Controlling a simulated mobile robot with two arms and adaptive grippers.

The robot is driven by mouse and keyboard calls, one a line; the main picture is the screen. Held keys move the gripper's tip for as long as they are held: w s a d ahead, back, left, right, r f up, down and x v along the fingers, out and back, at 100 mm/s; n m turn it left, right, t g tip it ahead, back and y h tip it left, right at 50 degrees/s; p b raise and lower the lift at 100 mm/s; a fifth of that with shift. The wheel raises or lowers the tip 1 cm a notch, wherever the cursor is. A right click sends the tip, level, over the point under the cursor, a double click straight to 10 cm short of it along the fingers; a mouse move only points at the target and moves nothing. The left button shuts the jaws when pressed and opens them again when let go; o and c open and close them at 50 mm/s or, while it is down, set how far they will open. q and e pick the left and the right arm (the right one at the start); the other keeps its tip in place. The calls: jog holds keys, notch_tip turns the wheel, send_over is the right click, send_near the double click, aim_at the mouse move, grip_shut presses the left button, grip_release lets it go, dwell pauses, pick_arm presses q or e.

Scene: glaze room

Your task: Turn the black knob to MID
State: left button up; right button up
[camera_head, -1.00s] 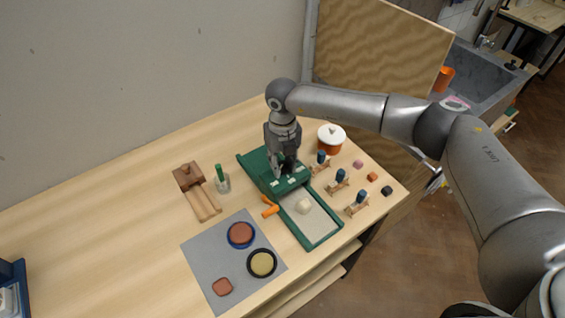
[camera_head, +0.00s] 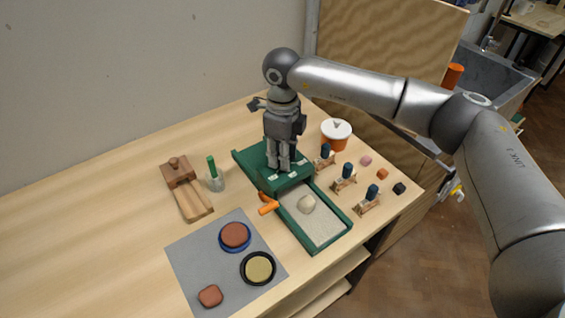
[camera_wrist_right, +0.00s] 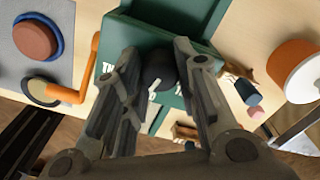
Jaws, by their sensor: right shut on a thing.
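The black knob (camera_wrist_right: 158,72) is on top of the green machine (camera_head: 288,179), partly covered by my fingers in the right wrist view. My right gripper (camera_head: 281,163) points straight down over the machine. In the right wrist view the right gripper (camera_wrist_right: 156,68) has a finger on each side of the knob and is shut on it. White letters show on the green top beside the knob, partly hidden by the fingers, so I cannot read the full words or tell the setting. My left gripper is not in view.
An orange crank (camera_head: 268,208) sticks out at the machine's left. A white-lidded orange pot (camera_head: 336,134) and small wooden stands (camera_head: 344,180) are close on the right. A green brush in a glass (camera_head: 214,176), a wooden tool (camera_head: 186,185) and a grey mat (camera_head: 205,257) lie left.

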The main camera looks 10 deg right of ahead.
jog(key=shift+n+b, duration=0.9)
jog(key=shift+n, duration=0.2)
jog(key=shift+r, duration=0.1)
jog(key=o, duration=1.1)
jog(key=shift+c, duration=0.2)
notch_tip(320, 180, up, 12)
